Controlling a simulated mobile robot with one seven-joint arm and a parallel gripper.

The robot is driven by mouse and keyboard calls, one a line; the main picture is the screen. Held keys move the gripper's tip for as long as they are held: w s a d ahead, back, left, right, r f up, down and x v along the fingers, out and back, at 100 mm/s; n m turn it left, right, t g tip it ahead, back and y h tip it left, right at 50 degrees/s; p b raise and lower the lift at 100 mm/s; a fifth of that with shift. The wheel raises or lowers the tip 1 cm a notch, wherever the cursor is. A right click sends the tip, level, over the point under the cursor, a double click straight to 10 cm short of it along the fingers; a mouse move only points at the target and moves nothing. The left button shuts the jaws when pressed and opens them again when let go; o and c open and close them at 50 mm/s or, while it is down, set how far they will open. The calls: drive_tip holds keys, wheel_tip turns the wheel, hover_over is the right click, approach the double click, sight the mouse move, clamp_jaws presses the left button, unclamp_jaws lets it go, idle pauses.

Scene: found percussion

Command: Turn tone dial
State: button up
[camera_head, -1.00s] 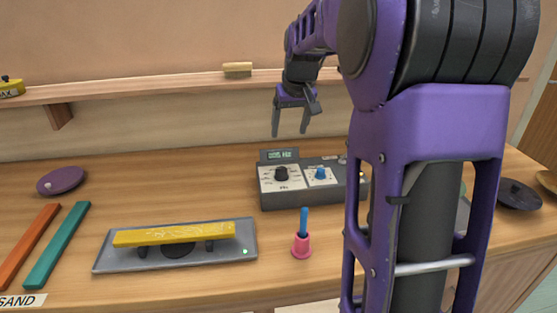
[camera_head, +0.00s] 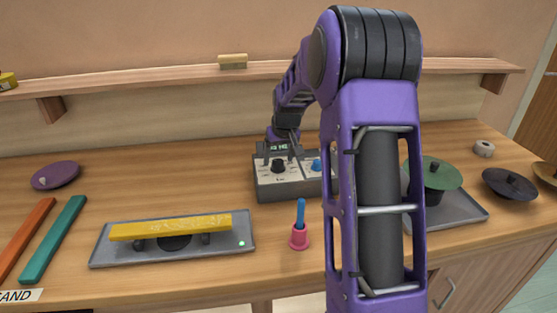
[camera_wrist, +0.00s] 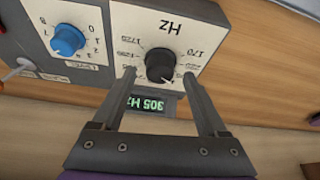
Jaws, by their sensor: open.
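The grey tone box (camera_head: 262,183) stands on the bench under my gripper. Its black dial (camera_head: 278,166) sits on a white panel marked HZ and also shows in the wrist view (camera_wrist: 160,64). A blue knob (camera_wrist: 67,39) is on the panel beside it. The small display (camera_wrist: 146,103) reads 305 Hz in green. My gripper (camera_wrist: 162,77) is open, with one finger on each side of the black dial; I cannot tell whether either finger touches it. In the head view my arm hides the right part of the box.
A yellow bar (camera_head: 170,227) lies over a grey tray (camera_head: 120,255) at front left. A pink cup (camera_head: 299,238) with a blue stick stands in front of the box. Green (camera_head: 436,173) and dark (camera_head: 510,183) discs are at the right. A shelf (camera_head: 150,80) runs along the wall behind.

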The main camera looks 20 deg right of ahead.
drive_tip(key=shift+w+f, duration=0.2)
drive_tip(key=shift+f, duration=0.35)
clamp_jaws()
drive_tip(key=shift+a+m+h, duration=0.15)
drive_tip(key=shift+m+h, duration=0.35)
drive_tip(key=shift+m, duration=0.8)
drive_tip(key=shift+m+g+h+b, duration=0.3)
drive_tip(key=shift+m+h, duration=0.2)
drive_tip(key=shift+m, duration=1)
